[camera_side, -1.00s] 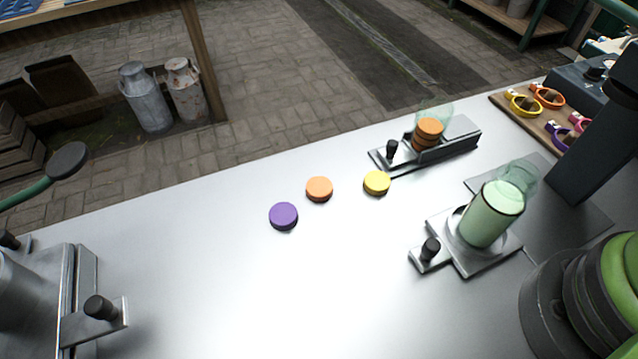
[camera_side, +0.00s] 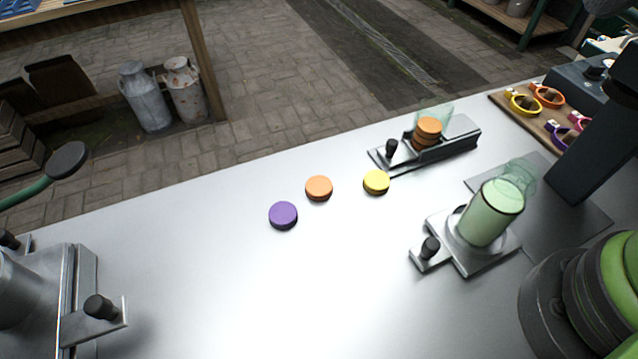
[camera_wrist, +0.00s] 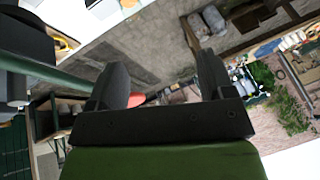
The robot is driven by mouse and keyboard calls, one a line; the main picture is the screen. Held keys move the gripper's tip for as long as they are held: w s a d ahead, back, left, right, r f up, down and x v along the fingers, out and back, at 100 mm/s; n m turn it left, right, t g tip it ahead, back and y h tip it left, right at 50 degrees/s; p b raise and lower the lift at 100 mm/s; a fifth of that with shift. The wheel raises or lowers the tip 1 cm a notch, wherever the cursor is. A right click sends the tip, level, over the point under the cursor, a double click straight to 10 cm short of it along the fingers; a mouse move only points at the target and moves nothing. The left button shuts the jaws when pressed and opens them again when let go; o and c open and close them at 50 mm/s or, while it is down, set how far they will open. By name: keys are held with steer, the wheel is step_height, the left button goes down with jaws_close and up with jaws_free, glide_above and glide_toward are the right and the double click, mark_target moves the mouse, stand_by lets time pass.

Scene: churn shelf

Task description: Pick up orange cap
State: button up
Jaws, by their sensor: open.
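The orange cap (camera_side: 319,187) lies flat on the metal table in the side view, between a purple cap (camera_side: 283,214) at its lower left and a yellow cap (camera_side: 376,181) at its right. The caps are apart from each other. My gripper (camera_wrist: 157,68) shows only in the wrist view. Its two dark fingers are spread wide with nothing held, and it points out over the paved floor rather than at the caps. A small orange-red patch shows behind the left finger; I cannot tell what it is.
A rack (camera_side: 447,146) with a stack of orange-brown discs stands behind the caps. A green glass jar (camera_side: 491,212) sits in a metal fixture at right. A metal fixture (camera_side: 94,309) stands at front left. The table around and in front of the caps is clear.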

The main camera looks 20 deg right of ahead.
steer(key=w+a+f+n+g, duration=0.1)
steer(key=w+a+f, duration=0.25)
steer(key=w, duration=0.25)
steer(key=n+g+h, duration=0.2)
steer(key=n+g, duration=0.1)
steer(key=n, duration=0.1)
glide_above(319, 185)
steer(key=f, duration=2.1)
steer(key=shift+s+d+f, duration=0.3)
steer(key=shift+s+f, duration=0.1)
steer(key=shift+w+a+f, duration=0.1)
steer(key=shift+f, duration=0.9)
steer(key=shift+w+a+f, duration=0.1)
steer(key=shift+w+f, duration=0.05)
steer(key=shift+f, duration=0.85)
steer(key=shift+w+a+f, duration=0.1)
steer(key=shift+f, duration=0.9)
steer(key=c, duration=1)
